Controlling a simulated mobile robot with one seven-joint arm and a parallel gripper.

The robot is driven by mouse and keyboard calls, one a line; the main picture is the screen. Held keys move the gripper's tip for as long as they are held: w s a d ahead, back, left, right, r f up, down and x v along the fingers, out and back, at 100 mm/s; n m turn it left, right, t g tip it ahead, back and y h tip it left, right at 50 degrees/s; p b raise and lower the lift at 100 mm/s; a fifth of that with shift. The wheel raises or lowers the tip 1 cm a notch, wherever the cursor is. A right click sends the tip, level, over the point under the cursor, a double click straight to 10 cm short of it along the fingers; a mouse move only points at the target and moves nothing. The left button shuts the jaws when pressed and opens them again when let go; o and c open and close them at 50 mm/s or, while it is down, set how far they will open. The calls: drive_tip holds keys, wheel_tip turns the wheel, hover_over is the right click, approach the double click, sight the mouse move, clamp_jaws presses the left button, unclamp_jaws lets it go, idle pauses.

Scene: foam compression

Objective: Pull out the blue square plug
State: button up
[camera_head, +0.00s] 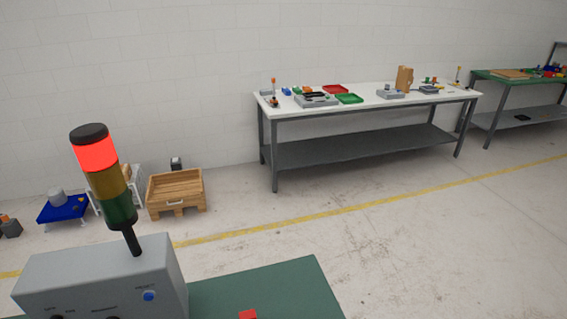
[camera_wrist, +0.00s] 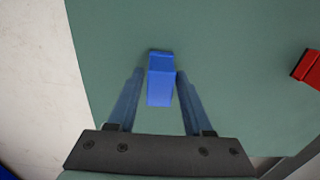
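In the wrist view, a blue square block (camera_wrist: 161,88), which looks like the plug, stands at the green surface (camera_wrist: 235,50). My gripper (camera_wrist: 159,73) has one finger on each side of it. The fingers are apart, with a narrow strip of green visible between the left finger and the block. The right finger is very close to the block; whether it touches is hard to tell. The block's lower end and any socket are not visible. The head view does not show the blue block or my gripper.
A red block (camera_wrist: 309,68) is at the right of the wrist view; a red piece (camera_head: 248,314) shows on the green surface (camera_head: 285,285) in the head view. A grey control box (camera_head: 95,275) with a lit red signal tower (camera_head: 97,154) stands left. A white-topped workbench (camera_head: 375,103) is behind.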

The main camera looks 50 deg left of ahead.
clamp_jaws()
idle(0.9)
drive_tip(key=shift+r, duration=0.15)
drive_tip(key=shift+r+p, duration=2.9)
drive_tip(key=shift+p, duration=0.1)
